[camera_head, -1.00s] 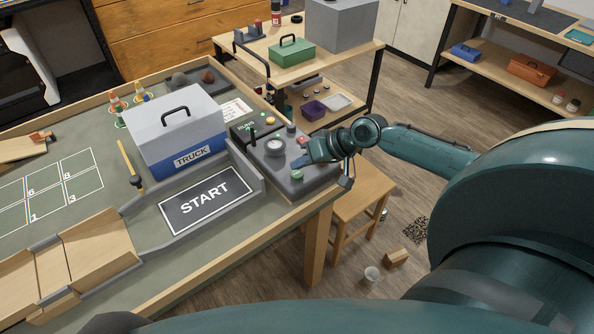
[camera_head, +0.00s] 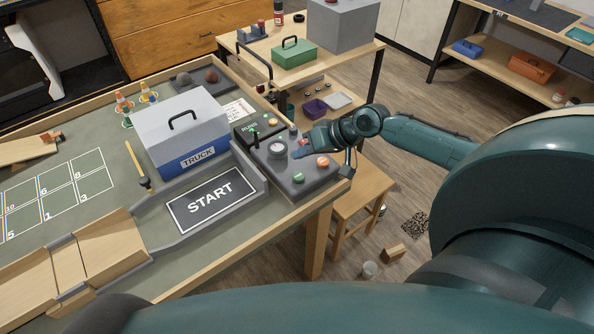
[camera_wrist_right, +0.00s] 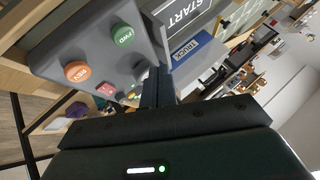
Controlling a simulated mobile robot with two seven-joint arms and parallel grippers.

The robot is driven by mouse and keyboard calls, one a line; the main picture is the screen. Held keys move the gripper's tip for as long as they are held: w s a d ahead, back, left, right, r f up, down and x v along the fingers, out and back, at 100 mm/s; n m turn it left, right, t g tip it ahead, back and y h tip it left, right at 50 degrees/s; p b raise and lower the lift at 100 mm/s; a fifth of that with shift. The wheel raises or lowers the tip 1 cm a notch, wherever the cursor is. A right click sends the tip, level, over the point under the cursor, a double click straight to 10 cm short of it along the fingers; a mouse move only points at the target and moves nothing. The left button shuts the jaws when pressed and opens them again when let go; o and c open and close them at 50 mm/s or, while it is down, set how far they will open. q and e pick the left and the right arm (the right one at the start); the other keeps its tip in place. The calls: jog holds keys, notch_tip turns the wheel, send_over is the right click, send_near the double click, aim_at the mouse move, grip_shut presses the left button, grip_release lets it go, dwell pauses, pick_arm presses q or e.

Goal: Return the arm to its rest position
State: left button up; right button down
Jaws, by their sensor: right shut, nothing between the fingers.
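My right arm reaches in from the right in the head view. Its gripper (camera_head: 308,146) is beside the far right part of the grey control panel (camera_head: 306,187), near the small red button. The fingers (camera_wrist_right: 158,87) are shut and empty in the right wrist view. On the panel are a green FWD button (camera_head: 298,178), an orange REV button (camera_head: 323,162) and a round gauge (camera_head: 277,149). The green button (camera_wrist_right: 122,36) and orange button (camera_wrist_right: 78,71) also show in the wrist view, apart from the fingers. My left gripper is out of view.
A grey and blue TRUCK box (camera_head: 182,130) stands on the table behind the START pad (camera_head: 210,203). A wooden stool (camera_head: 360,196) is below the arm. A side table with a green toolbox (camera_head: 294,55) stands behind. Open floor lies to the right.

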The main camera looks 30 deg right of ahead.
jog(key=shift+a, duration=0.1)
jog(key=s+a+f+n, duration=0.2)
jog(key=s+a+f, duration=0.6)
jog(key=a+f, duration=0.15)
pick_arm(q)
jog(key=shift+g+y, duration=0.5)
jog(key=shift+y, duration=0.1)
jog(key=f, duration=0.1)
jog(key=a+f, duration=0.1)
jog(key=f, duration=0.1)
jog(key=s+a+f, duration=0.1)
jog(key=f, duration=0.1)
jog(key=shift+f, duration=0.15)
pick_arm(e)
jog(key=s+a+f+n+t+h, duration=0.1)
jog(key=s+a+f+t+h, duration=0.1)
jog(key=s+a, duration=0.4)
jog(key=s+t+h, duration=0.1)
jog(key=s, duration=0.4)
jog(key=shift+f+n, duration=0.3)
jog(key=shift+n, duration=0.1)
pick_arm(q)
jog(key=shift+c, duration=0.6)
